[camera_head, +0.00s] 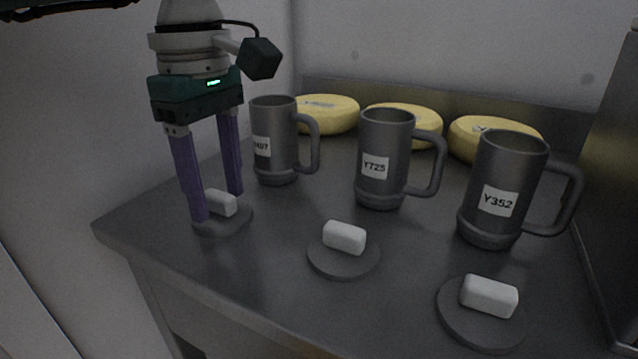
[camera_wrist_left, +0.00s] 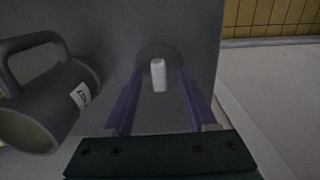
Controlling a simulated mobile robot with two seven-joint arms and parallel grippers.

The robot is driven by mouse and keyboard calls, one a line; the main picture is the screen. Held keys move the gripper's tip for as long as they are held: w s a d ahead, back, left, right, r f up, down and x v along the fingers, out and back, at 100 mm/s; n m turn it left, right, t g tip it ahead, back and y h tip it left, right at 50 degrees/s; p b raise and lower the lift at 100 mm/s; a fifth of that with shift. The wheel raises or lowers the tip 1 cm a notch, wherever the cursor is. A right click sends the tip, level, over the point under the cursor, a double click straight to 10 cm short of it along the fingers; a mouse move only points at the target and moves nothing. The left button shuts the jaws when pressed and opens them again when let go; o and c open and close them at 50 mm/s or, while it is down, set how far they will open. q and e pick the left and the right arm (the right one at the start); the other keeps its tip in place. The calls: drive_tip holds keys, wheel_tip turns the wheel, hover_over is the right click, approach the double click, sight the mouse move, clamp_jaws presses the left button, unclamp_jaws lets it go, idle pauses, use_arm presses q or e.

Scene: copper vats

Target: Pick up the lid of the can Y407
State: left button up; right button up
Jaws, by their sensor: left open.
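The lid also shows in the left wrist view (camera_wrist_left: 145,64). My left gripper (camera_head: 217,208) is open, pointing down, its two purple fingers on either side of the white handle. Contact cannot be told.
Cans Y725 (camera_head: 383,160) and Y352 (camera_head: 500,190) stand to the right. Two more lids (camera_head: 343,262) (camera_head: 480,325) lie before them. Yellow round pieces (camera_head: 330,115) lie behind. The grey table's (camera_head: 290,310) left edge is close to the lid. A dark panel stands at right.

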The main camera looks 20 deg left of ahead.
use_arm(q)
drive_tip(key=shift+f, duration=0.25)
clamp_jaws()
idle(0.5)
